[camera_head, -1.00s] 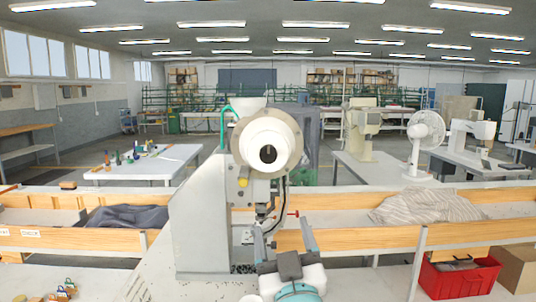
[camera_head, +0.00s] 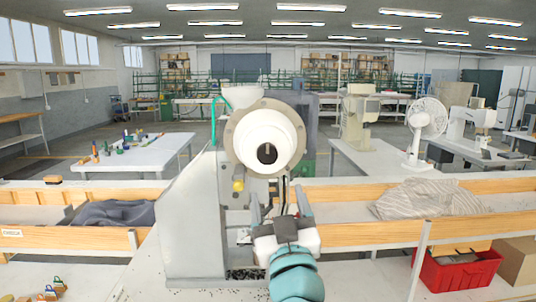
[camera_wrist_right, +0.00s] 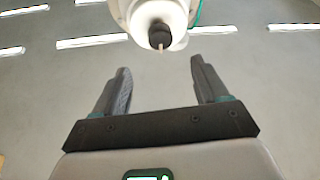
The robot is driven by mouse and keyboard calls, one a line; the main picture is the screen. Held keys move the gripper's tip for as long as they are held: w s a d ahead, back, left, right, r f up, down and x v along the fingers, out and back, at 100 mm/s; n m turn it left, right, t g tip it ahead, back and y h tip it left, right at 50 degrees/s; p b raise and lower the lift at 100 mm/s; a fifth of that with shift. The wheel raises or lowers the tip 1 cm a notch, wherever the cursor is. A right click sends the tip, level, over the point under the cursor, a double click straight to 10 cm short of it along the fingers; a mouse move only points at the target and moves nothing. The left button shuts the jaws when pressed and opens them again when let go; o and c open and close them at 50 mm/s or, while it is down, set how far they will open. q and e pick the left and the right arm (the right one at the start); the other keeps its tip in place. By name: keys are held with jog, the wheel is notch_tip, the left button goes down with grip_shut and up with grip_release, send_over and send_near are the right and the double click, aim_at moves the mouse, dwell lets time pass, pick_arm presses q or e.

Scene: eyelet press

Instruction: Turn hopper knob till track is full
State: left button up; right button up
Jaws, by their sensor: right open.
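The grey eyelet press (camera_head: 192,225) stands in the middle of the head view. Its round white hopper drum (camera_head: 285,128) faces me, with a dark knob (camera_head: 267,153) at the centre. In the right wrist view the knob (camera_wrist_right: 160,38) shows with a thin pale pin, just beyond and between the fingertips. My right gripper (camera_head: 279,196) is open and empty, below the drum and apart from the knob; its spread fingers also show in the right wrist view (camera_wrist_right: 161,65). I cannot make out the track or how full it is. My left gripper is not in view.
A white cup (camera_head: 242,97) and a green tube (camera_head: 214,118) sit on the press top. A yellow part (camera_head: 238,185) hangs left of my gripper. A wooden-sided trough (camera_head: 370,235) holding cloth runs behind. A red crate (camera_head: 458,272) stands at lower right.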

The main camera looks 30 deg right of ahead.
aim_at(268, 158)
jog(key=p+x, duration=0.3)
jog(key=x, duration=0.8)
jog(key=shift+w+d+p, duration=0.15)
jog(key=shift+w+p, duration=0.15)
jog(key=shift+w, duration=0.05)
jog(key=shift+w+r, duration=0.1)
jog(key=shift+r, duration=0.15)
jog(key=shift+d, duration=0.1)
jog(key=c, duration=0.4)
jog(key=shift+w, duration=0.1)
jog(key=c, duration=0.6)
jog(key=shift+c, duration=0.2)
